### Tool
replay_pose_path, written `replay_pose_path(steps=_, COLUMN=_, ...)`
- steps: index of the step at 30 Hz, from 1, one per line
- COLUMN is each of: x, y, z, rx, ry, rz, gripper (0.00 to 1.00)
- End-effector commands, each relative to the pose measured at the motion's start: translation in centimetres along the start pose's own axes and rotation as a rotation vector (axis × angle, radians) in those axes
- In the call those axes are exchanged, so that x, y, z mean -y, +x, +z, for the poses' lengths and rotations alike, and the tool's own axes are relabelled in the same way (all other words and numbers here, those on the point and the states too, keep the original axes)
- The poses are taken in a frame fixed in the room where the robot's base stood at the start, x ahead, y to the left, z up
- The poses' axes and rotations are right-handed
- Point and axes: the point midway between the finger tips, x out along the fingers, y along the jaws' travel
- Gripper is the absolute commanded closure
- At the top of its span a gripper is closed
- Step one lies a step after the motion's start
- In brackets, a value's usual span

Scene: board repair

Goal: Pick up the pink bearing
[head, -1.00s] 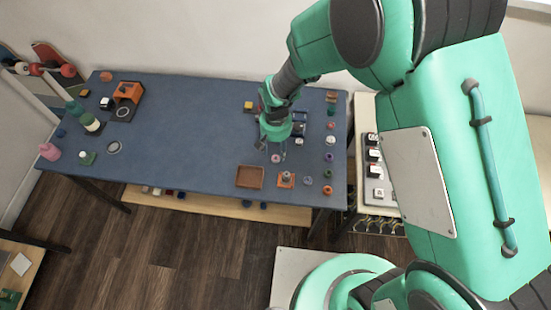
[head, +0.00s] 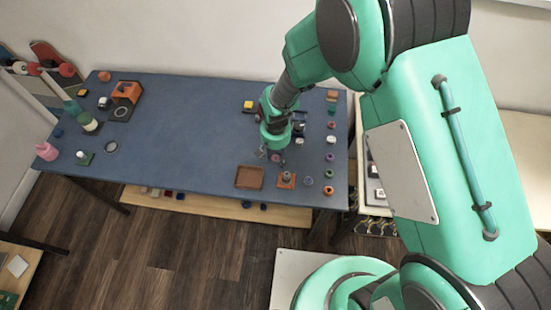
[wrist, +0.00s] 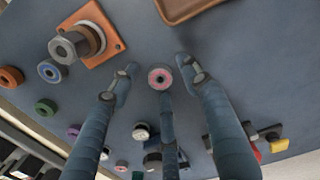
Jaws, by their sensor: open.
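The pink bearing (wrist: 160,78), a small ring with a pink face and a dark hole at its centre, lies on the blue tabletop in the wrist view. My gripper (wrist: 157,75) is open, with its fingers spread around the bearing's place in the picture. One fingertip is left of the bearing, one is right and one is just below. No finger visibly grips it, and I cannot tell the remaining height. In the head view my gripper (head: 272,157) points down over the right part of the table; the bearing there is too small to tell clearly.
A brown tray (head: 249,177) and an orange plate with a metal part (head: 286,180) sit near the front edge. A column of coloured rings, including a purple ring (head: 329,157), lines the right side. The middle of the blue table (head: 190,140) is clear.

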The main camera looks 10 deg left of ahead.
Motion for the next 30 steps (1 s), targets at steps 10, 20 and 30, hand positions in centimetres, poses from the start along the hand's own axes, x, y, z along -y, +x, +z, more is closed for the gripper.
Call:
replay_pose_path(steps=10, x=0.0, y=0.0, z=0.0, rx=0.000, ry=0.000, rz=0.000, gripper=0.67)
replay_pose_path(steps=20, x=0.0, y=0.0, z=0.0, rx=0.000, ry=0.000, rz=0.000, gripper=1.00)
replay_pose_path(steps=30, x=0.0, y=-1.2, z=-0.1, rx=-0.002, ry=0.000, rz=0.000, gripper=1.00)
